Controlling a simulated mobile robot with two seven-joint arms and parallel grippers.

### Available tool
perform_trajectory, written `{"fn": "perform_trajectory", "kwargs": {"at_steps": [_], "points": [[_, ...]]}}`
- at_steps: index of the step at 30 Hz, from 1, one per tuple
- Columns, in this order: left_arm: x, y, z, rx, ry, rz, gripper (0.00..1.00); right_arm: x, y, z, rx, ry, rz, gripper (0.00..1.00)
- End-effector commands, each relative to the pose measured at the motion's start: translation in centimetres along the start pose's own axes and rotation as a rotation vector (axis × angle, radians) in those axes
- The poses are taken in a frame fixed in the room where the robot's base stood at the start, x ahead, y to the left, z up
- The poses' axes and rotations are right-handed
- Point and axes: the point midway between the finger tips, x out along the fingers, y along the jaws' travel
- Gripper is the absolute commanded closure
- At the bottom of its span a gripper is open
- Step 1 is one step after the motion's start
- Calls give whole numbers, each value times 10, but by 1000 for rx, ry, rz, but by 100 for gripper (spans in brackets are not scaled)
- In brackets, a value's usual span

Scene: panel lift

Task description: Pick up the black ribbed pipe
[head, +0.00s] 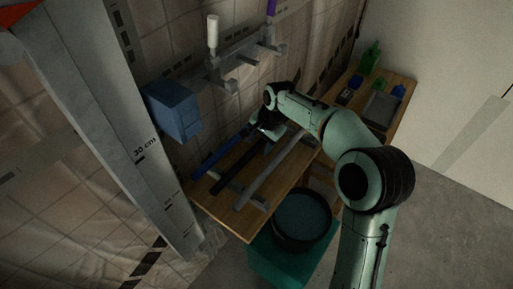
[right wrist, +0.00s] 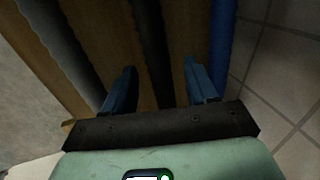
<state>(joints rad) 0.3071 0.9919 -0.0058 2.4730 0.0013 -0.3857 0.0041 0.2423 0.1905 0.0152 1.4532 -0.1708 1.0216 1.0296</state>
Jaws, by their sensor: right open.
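The black ribbed pipe (head: 240,168) lies on the wooden bench between a blue pipe and a grey pipe. In the right wrist view the black pipe (right wrist: 150,45) runs between the two blue fingers of my right gripper (right wrist: 160,70). The gripper is open, and wood shows on both sides of the pipe. In the head view my right gripper (head: 260,129) is over the far part of the pipes, and the arm and hand hide the pipe's far end. I cannot tell how high the fingers are above the bench. My left gripper is not in view.
The blue pipe (head: 212,157) lies close by on the wall side and the grey pipe (head: 272,172) on the other side. A dark round tub (head: 301,246) stands below the bench (head: 240,228). A blue box (head: 172,110) and a grey rack (head: 228,64) are on the tiled wall.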

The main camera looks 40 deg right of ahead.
Motion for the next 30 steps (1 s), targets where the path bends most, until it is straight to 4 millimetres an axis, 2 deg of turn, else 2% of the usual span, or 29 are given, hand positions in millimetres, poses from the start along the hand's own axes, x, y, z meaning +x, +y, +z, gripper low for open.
{"fn": "perform_trajectory", "kwargs": {"at_steps": [5, 6, 11, 23, 30], "points": [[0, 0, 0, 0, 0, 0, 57, 0, 0, 0, 0, 0, 0, 43], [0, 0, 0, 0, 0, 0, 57, 0, 0, 0, 0, 0, 0, 49], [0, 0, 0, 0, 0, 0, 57, 0, 0, 0, 0, 1, 0, 100], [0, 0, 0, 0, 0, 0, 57, -5, 0, 0, 0, 2, -2, 100], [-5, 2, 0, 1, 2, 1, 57, -32, -5, 0, -1, 3, -4, 100]]}}
